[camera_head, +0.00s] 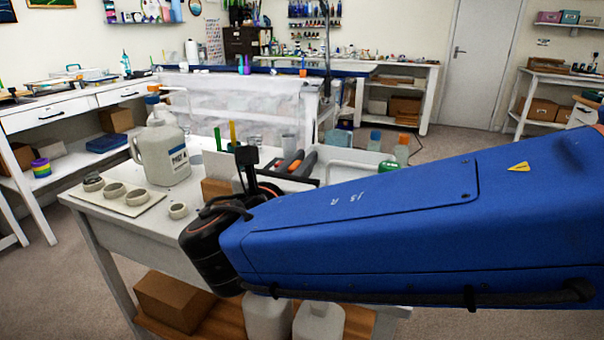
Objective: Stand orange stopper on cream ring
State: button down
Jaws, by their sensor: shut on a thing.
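My blue arm reaches in from the right, and its dark wrist hangs over the white worktable. My gripper (249,172) shows only in part, as dark pieces beyond the wrist. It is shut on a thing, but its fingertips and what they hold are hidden. I cannot make out a loose orange stopper. Several small cream-grey round pieces are at the table's left: some stand on a pale board, and one pale ring (178,210) stands on the tabletop just right of it, left of my wrist. I cannot tell which piece is the task's cream ring.
A large grey-white jug (165,152) with an orange-topped pump stands behind the rings. The pale board (130,208) lies near the table's left edge. A dark tool tray, cups and orange-capped bottles (402,150) crowd the back and right. My arm covers the table's right side.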

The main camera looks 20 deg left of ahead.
notch_tip(320, 180, up, 11)
dwell(0.8)
